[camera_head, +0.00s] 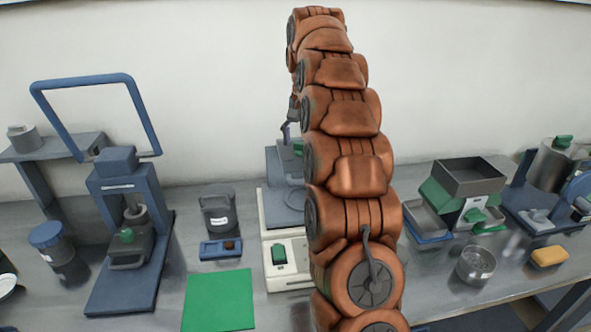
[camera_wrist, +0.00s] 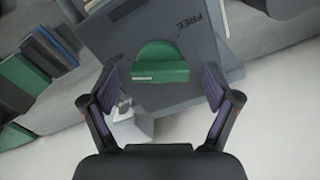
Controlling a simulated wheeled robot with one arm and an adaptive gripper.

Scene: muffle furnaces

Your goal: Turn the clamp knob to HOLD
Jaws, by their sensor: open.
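The green clamp knob (camera_wrist: 160,64) sits on a dark grey plate (camera_wrist: 125,32) in the wrist view. The word FREE is printed on this plate to the upper right of the knob; no HOLD mark shows. The knob has a rounded top and a straight edge with a small pale label. My gripper (camera_wrist: 159,84) is open, with one finger on each side of the knob and clear gaps between. In the head view a bit of green (camera_head: 298,147), likely the knob, shows beside my arm on a grey and white device (camera_head: 280,207); my arm hides much of it.
A press with a blue frame (camera_head: 148,205) stands left on the bench. A green mat (camera_head: 219,300), a small blue tray (camera_head: 221,255) and a grey container (camera_head: 219,211) lie nearer the device. Grey and green boxes (camera_head: 469,178) and a yellow block (camera_head: 549,256) are to the right.

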